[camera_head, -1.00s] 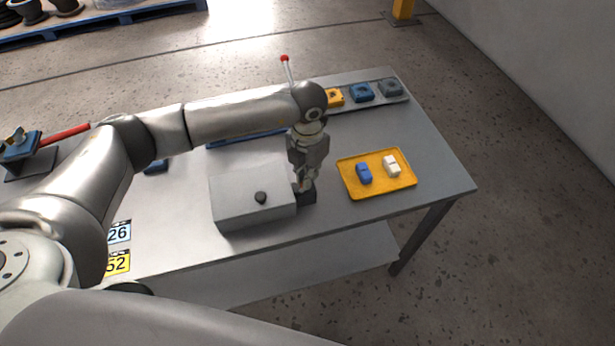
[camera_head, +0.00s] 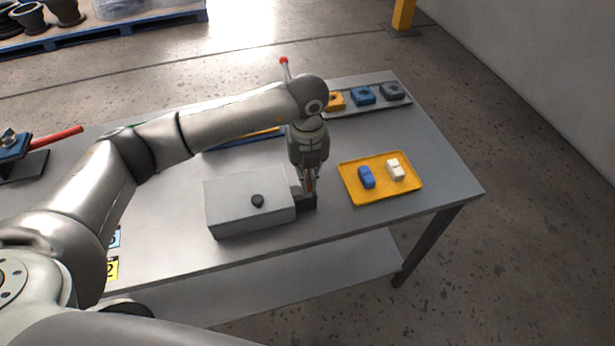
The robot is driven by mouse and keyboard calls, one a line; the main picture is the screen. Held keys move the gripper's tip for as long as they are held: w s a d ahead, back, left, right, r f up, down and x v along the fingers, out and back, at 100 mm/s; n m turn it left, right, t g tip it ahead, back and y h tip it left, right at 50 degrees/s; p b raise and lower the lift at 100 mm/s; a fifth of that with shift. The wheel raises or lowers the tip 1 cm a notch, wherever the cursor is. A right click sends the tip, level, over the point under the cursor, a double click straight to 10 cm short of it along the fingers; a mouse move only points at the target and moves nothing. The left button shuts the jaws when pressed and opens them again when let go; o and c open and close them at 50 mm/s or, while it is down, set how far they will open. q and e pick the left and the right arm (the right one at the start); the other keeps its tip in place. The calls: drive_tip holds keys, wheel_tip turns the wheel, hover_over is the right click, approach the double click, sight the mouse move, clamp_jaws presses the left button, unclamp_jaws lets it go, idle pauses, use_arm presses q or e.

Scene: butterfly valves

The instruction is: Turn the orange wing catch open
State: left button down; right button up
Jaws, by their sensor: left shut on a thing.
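My left gripper (camera_head: 309,189) points down just right of a grey box (camera_head: 245,213) on the table. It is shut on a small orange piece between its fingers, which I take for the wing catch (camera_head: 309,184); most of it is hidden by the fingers. A dark block (camera_head: 306,202) sits at the box's right side, under the fingertips. My right gripper is not in view.
A yellow tray (camera_head: 409,187) with a blue piece (camera_head: 366,177) and a white piece (camera_head: 395,169) lies to the right. A grey rack (camera_head: 377,107) with several valve parts stands behind. A red-handled valve (camera_head: 55,137) is at far left. Number cards (camera_head: 112,268) lie at front left.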

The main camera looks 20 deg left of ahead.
use_arm(q)
drive_tip(key=shift+n, duration=0.6)
drive_tip(key=c, duration=1.6)
unclamp_jaws()
drive_tip(key=shift+c, duration=0.2)
wheel_tip(320, 180, up, 12)
